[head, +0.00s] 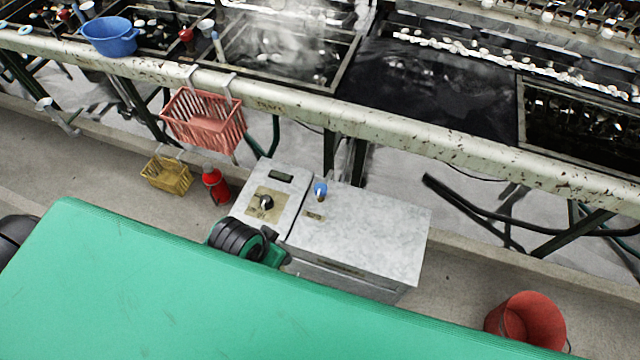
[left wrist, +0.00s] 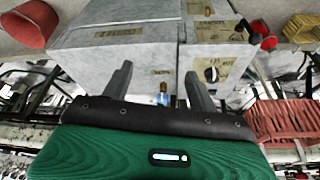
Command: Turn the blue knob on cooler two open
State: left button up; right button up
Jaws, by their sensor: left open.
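The blue knob (head: 320,189) stands upright on the top of the pale grey cooler box (head: 375,235), near its left back edge, beside a small label. In the left wrist view the small blue knob (left wrist: 163,87) shows between and beyond the two fingers. My left gripper (left wrist: 158,68) is open and empty, with its fingers apart on either side of the knob in the picture; I see no contact. In the head view my black and green left wrist (head: 240,240) is just in front of the box, its fingers mostly hidden. My right gripper is not in view.
A panel with a black dial (head: 265,203) adjoins the box on the left. A red bottle (head: 215,184), yellow basket (head: 167,175) and hanging red basket (head: 203,122) are further left. A red bucket (head: 528,320) stands at right. The basin bench rail (head: 420,140) runs behind.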

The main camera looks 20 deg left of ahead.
pick_arm(q)
jog(key=w+d+r+m+g+h, duration=0.2)
jog(key=w+d+r+m+h, duration=0.1)
jog(key=w+d+m, duration=1.05)
jog(key=m+g+y, duration=0.2)
jog(key=m+y, duration=0.2)
jog(key=m, duration=0.3)
send_over(321, 188)
notch_tip(321, 188, down, 12)
jog(key=shift+f+p, duration=0.15)
jog(key=shift+p, duration=0.7)
jog(key=shift+a+f, duration=0.1)
jog(key=shift+f, duration=0.6)
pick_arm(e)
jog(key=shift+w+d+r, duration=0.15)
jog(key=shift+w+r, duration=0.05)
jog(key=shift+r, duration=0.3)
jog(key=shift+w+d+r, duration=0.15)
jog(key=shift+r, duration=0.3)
pick_arm(q)
jog(key=shift+c, duration=0.3)
jog(key=c, duration=0.9)
